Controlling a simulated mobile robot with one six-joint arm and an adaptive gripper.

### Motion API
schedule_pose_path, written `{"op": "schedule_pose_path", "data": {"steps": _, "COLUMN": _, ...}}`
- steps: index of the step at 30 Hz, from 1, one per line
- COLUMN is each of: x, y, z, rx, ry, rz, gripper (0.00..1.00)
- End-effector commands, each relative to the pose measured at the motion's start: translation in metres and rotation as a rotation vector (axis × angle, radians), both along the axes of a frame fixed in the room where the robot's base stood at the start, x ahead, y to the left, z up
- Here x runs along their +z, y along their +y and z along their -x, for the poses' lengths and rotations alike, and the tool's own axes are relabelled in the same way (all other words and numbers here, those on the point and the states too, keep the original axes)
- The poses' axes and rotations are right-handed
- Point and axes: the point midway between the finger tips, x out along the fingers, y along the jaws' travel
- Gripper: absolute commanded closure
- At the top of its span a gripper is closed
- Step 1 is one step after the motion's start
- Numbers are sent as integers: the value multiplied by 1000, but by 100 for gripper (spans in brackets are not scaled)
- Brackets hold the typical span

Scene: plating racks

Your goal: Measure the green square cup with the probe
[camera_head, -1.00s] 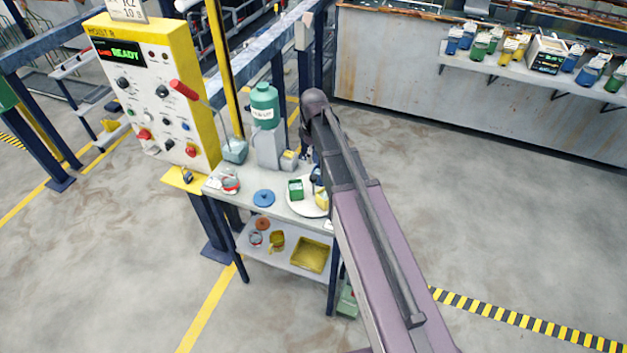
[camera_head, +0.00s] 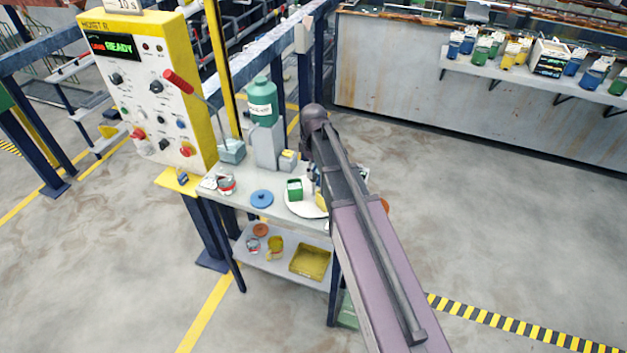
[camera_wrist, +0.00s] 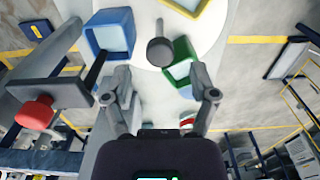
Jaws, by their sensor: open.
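The green square cup (camera_head: 294,190) stands on a round white plate (camera_head: 293,210) on the small bench. In the wrist view the green cup (camera_wrist: 181,55) is near the right finger of my gripper (camera_wrist: 162,90), which is open with nothing between its fingers. A blue square cup (camera_wrist: 98,22) stands to the left in that view, and a yellow cup (camera_wrist: 190,10) shows at the top edge. A dark round-ended piece on a grey stem (camera_wrist: 160,52) lies between the cups, ahead of the fingers; I cannot tell if it is the probe. In the head view my arm hides the gripper.
A green bottle (camera_head: 263,98) on a grey stand rises at the bench's back. A blue lid (camera_head: 261,199) and a red-white can (camera_head: 226,184) are on the bench. The yellow control panel (camera_head: 150,95) stands left. A lower shelf holds a yellow tray (camera_head: 310,261). Floor at right is clear.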

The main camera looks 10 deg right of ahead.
Motion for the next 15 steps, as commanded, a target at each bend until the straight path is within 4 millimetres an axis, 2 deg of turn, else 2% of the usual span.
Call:
{"op": "schedule_pose_path", "data": {"steps": 1, "x": -8, "y": 0, "z": 0, "rx": 0, "ry": 0, "rz": 0, "gripper": 25}}
{"op": "schedule_pose_path", "data": {"steps": 6, "x": -20, "y": 0, "z": 0, "rx": 0, "ry": 0, "rz": 0, "gripper": 25}}
{"op": "schedule_pose_path", "data": {"steps": 15, "x": -34, "y": 0, "z": 0, "rx": 0, "ry": 0, "rz": 0, "gripper": 25}}
